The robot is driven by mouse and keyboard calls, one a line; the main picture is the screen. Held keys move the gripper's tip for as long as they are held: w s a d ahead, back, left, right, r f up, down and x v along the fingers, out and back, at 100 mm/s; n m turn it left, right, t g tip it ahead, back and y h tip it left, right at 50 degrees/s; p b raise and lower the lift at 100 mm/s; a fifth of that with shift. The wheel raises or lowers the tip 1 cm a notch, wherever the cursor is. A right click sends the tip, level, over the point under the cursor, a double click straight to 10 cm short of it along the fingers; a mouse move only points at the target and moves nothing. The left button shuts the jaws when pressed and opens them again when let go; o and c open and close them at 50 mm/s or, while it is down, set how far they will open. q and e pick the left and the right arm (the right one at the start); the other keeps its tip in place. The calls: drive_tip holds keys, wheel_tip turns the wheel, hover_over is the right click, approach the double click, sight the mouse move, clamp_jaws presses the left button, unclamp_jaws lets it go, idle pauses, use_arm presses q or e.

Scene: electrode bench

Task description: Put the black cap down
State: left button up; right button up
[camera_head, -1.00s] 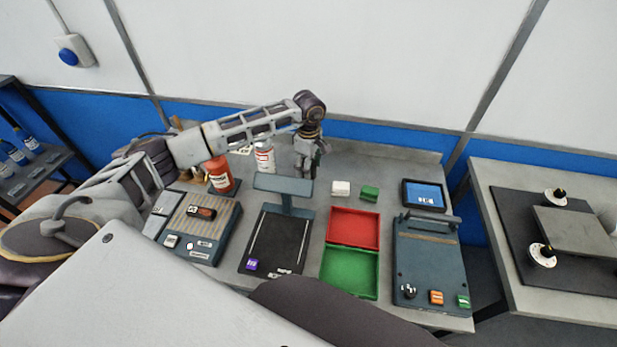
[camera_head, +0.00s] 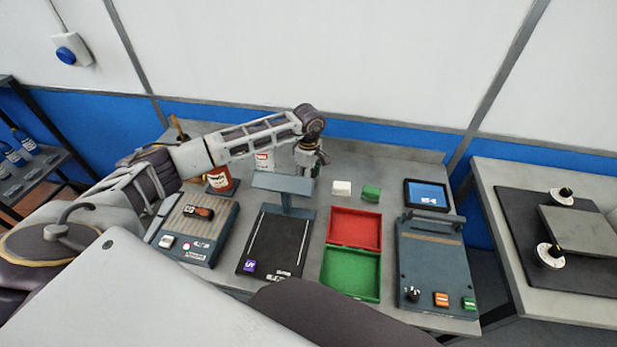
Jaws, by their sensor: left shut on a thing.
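My left gripper (camera_head: 310,166) points down over the back of the bench, behind the grey stand and left of the white block. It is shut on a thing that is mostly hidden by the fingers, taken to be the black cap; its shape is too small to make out. My right gripper is not in view.

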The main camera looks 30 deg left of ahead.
use_arm(q)
drive_tip(key=shift+f, duration=0.1)
drive_tip(key=o, duration=0.7)
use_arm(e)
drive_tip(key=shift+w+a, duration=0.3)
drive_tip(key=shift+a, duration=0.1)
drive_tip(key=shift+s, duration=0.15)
use_arm(q)
drive_tip(key=shift+r, duration=0.35)
wheel_tip(320, 180, up, 10)
drive_tip(key=shift+r+b, duration=0.1)
drive_tip(key=shift+b, duration=0.3)
drive_tip(key=shift+r, duration=0.7)
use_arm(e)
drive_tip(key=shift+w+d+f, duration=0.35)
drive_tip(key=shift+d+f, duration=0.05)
